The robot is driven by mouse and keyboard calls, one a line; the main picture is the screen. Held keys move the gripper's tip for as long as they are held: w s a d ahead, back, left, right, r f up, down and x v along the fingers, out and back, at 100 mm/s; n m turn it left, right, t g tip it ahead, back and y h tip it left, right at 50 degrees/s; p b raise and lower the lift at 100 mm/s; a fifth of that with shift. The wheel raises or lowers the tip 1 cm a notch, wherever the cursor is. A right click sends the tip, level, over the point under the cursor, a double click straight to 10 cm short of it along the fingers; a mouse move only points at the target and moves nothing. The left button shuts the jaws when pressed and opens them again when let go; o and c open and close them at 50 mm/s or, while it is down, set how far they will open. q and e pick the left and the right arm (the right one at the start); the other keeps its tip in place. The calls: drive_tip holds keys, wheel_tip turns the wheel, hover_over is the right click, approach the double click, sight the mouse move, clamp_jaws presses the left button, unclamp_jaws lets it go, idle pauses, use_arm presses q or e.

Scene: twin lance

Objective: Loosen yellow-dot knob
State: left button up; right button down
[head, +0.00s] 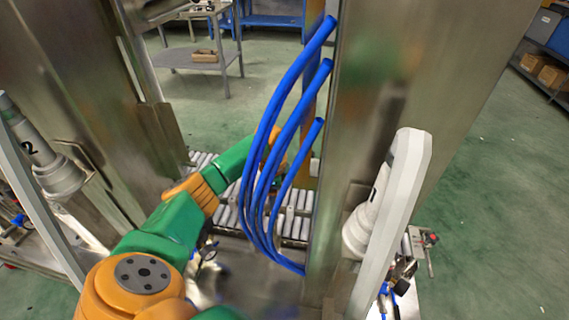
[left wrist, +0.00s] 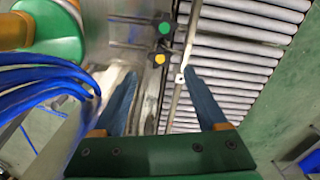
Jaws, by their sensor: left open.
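In the left wrist view, a black knob with a yellow dot (left wrist: 158,59) sits on a metal part beside the roller conveyor. A similar black knob with a green dot (left wrist: 165,28) sits just above it in the picture. My left gripper (left wrist: 160,76) is open, with one dark finger on each side of the picture. The yellow-dot knob appears beyond the fingertips, between their lines. I see nothing held, and I cannot tell how far off the knob is. In the head view the knobs cannot be made out, and my left gripper is hidden beyond the hoses and column. My right gripper is in neither view.
Blue hoses (head: 254,190) hang in front of my left forearm; blue hoses (left wrist: 40,85) also show at the left in the wrist view. A steel column (head: 365,95) stands right of them. The roller conveyor (left wrist: 235,60) lies behind. Green floor (head: 480,190) is open at right.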

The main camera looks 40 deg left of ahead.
use_arm(q)
wheel_tip(320, 180, down, 5)
drive_tip(key=shift+a+f+b, duration=0.1)
drive_tip(key=shift+a+b, duration=0.05)
drive_tip(key=shift+b, duration=0.5)
clamp_jaws()
drive_tip(key=n+p, duration=0.2)
drive_tip(key=p, duration=0.1)
drive_tip(key=shift+r, duration=0.4)
drive_tip(key=shift+f+n, duration=0.25)
drive_tip(key=shift+n, duration=0.35)
drive_tip(key=shift+f, duration=0.15)
unclamp_jaws()
wheel_tip(320, 180, up, 7)
drive_tip(key=shift+r+p, duration=0.1)
drive_tip(key=shift+p, duration=1.15)
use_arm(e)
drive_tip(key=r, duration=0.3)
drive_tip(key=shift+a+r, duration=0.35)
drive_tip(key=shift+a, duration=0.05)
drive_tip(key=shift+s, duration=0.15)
